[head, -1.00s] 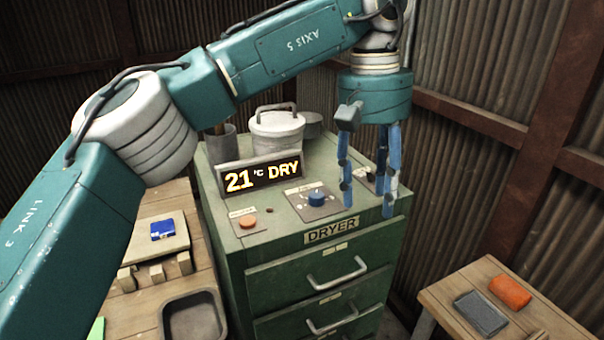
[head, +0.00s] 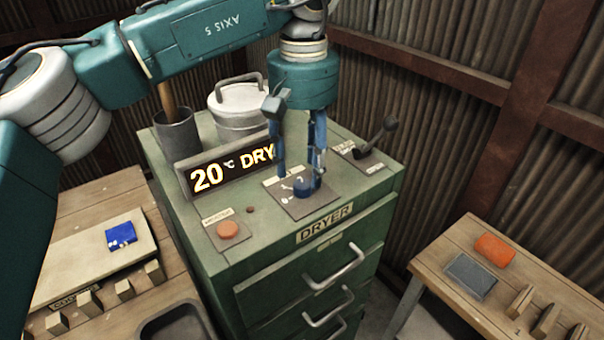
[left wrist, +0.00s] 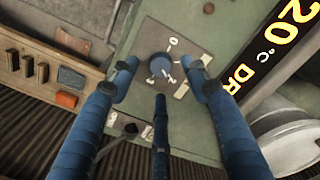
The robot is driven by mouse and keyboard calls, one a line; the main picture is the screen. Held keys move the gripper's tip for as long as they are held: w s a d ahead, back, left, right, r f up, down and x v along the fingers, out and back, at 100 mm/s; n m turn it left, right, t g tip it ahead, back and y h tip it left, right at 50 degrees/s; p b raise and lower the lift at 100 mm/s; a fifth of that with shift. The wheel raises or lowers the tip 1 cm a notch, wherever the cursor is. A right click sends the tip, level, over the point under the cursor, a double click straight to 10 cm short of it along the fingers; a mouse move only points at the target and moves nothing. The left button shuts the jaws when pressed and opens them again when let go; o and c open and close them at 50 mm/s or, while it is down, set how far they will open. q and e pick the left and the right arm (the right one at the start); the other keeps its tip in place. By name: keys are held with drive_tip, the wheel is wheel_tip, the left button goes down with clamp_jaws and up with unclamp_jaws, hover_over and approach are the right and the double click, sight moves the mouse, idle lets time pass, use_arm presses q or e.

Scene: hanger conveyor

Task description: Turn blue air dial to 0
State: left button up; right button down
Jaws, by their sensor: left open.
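The blue air dial (head: 305,187) sits on a grey plate on top of the green dryer cabinet (head: 270,270). My left gripper (head: 303,178) points down over the dial, with its blue fingers spread. In the left wrist view the dial (left wrist: 160,65) shows between and beyond the open fingers (left wrist: 163,85), with marks around it. The gap between fingertips and dial is hard to judge. The fingers partly hide the dial in the head view. The display (head: 228,168) reads 20 °C DRY. My right gripper is not in view.
A black lever (head: 377,140) stands on the cabinet to the right of the dial. An orange button (head: 228,230) is at the front left. A lidded grey pot (head: 238,110) and a dark cup (head: 178,133) stand behind the display. A low wooden table (head: 440,270) is at right.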

sight(302, 183)
use_arm(q)
wheel_tip(302, 183, down, 4)
drive_tip(key=shift+r+p, duration=0.15)
drive_tip(key=shift+p, duration=0.15)
drive_tip(key=shift+w+a, duration=0.1)
drive_tip(key=shift+c, duration=1.3)
drive_tip(key=c, duration=0.9)
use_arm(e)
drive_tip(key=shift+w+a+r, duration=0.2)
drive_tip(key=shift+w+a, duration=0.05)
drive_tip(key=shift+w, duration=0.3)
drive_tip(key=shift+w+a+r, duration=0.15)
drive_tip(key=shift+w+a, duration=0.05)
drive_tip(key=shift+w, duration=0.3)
